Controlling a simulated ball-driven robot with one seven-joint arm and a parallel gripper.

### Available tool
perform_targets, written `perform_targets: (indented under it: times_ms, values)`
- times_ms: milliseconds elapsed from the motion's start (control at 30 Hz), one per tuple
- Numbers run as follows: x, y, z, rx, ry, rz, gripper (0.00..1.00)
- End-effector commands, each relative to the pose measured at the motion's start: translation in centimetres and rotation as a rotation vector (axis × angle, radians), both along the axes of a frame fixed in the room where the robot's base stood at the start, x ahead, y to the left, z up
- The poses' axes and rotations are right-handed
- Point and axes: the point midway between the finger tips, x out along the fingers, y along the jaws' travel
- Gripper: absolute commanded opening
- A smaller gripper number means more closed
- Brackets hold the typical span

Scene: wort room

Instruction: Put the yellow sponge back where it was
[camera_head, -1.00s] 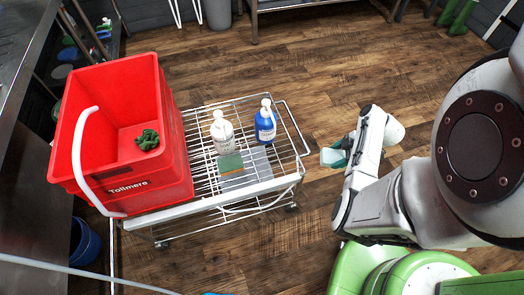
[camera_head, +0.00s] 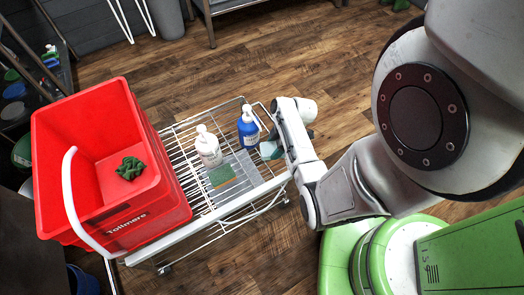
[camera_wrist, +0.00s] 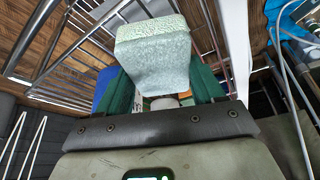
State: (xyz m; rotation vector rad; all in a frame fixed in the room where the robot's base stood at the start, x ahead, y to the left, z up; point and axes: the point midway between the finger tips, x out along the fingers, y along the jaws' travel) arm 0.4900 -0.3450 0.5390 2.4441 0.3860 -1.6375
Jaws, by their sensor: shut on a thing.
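My gripper (camera_head: 272,146) is shut on a pale green, sponge-like block (camera_wrist: 153,65), which shows no yellow. In the wrist view the block sits between the dark green fingers. In the head view the gripper is at the right end of the wire trolley (camera_head: 186,160), just right of the blue bottle (camera_head: 248,130). A flat green pad with an orange edge (camera_head: 221,175) lies on the trolley in front of the white bottle (camera_head: 208,148). I cannot tell whether the held block touches the trolley.
A red crate (camera_head: 165,190) with a white handle stands on the trolley's left part. A crumpled dark green cloth (camera_head: 130,168) is inside it. A grey sheet (camera_head: 242,165) lies beside the pad. Wooden floor (camera_head: 290,55) behind the trolley is clear.

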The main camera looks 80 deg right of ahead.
Motion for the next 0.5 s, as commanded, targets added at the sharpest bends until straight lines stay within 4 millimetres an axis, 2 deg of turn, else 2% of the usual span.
perform_targets:
  times_ms: [100,400,500]
  values:
    - [2.0,0.7,0.1,0.0,0.0,0.002,0.43]
    - [4.7,1.5,0.1,0.0,0.0,0.003,0.43]
    - [4.4,1.4,-2.0,0.002,0.001,-0.002,0.43]
